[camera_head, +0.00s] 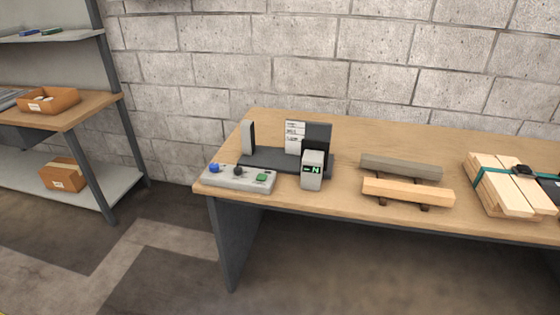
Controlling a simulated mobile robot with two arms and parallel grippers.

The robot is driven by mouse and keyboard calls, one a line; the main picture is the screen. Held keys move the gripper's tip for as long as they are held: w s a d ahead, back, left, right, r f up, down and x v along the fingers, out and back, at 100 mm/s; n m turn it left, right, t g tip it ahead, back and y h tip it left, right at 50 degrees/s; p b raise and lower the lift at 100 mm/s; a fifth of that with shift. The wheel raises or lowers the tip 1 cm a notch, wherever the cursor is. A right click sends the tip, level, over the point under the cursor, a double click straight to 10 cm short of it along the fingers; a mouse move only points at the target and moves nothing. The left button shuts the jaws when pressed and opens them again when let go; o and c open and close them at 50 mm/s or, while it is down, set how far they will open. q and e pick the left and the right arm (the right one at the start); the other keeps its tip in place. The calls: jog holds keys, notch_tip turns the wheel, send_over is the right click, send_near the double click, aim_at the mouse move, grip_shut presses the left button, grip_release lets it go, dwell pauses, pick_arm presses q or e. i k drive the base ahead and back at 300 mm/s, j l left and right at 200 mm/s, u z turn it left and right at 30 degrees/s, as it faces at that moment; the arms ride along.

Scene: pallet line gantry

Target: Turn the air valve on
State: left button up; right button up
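A light grey control box (225,183) lies at the left front corner of the wooden workbench. On its top are a blue knob (214,168) at the left, a black knob (238,171) in the middle and a green button (262,178) at the right. No label reads clearly, so I cannot tell for certain which of these is the air valve or how it is set. Neither of my grippers is in view.
A grey unit with a lit green display (312,170) stands right of the box, before a dark base with upright plates. Wooden blocks (400,168) and strapped planks (500,190) lie farther right on the workbench (300,205). A shelf (100,104) with cardboard boxes stands left; floor between is clear.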

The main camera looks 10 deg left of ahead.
aim_at(215, 167)
jog(key=i+j, duration=0.15)
jog(key=j, duration=0.15)
jog(key=i+j, duration=0.15)
jog(key=j, duration=0.15)
jog(key=i+j, duration=0.15)
jog(key=j, duration=0.2)
jog(key=i+j, duration=0.15)
jog(key=j, duration=0.15)
